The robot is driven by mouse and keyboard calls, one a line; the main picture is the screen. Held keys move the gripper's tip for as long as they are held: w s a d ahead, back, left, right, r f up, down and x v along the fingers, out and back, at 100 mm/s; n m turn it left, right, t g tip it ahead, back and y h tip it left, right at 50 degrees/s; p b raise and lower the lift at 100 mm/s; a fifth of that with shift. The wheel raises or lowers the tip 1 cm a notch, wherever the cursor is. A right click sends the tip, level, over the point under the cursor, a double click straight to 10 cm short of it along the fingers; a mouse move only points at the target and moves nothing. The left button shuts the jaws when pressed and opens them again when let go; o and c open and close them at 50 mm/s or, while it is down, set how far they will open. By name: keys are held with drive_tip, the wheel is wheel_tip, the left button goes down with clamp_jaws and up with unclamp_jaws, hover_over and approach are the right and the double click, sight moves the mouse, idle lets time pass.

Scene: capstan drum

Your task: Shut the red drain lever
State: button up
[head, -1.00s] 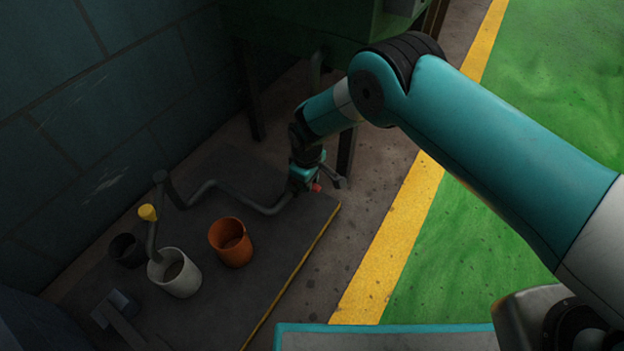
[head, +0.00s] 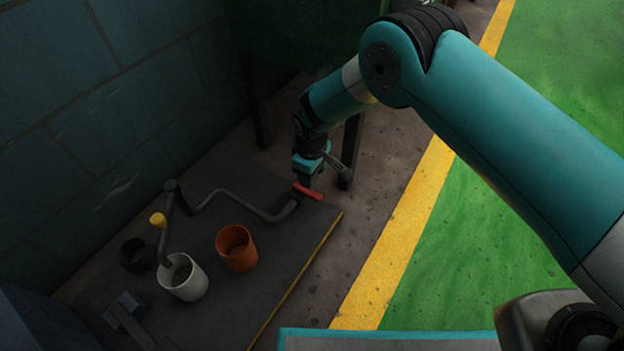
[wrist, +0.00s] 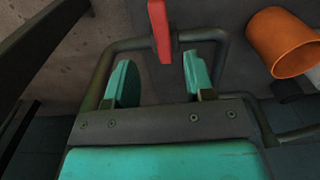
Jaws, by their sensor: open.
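The red drain lever (head: 307,192) sits at the near end of a grey bent pipe (head: 241,200), close to the corner of the dark mat. My gripper (head: 309,179) is just behind and above the lever in the head view. In the wrist view the open teal fingers (wrist: 158,82) stand apart with nothing held between them. The red lever (wrist: 160,30) lies beyond the fingertips, roughly in line with the gap. I cannot tell from these views whether the fingers touch it.
An orange cup (head: 237,249), a white cup (head: 184,279) and a dark cup (head: 133,255) stand on the dark mat (head: 236,295). A green bench with dark legs stands behind. Bare floor lies right of the mat.

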wheel_tip(320, 180, up, 10)
drive_tip(key=p, duration=0.3)
drive_tip(key=shift+f, duration=0.15)
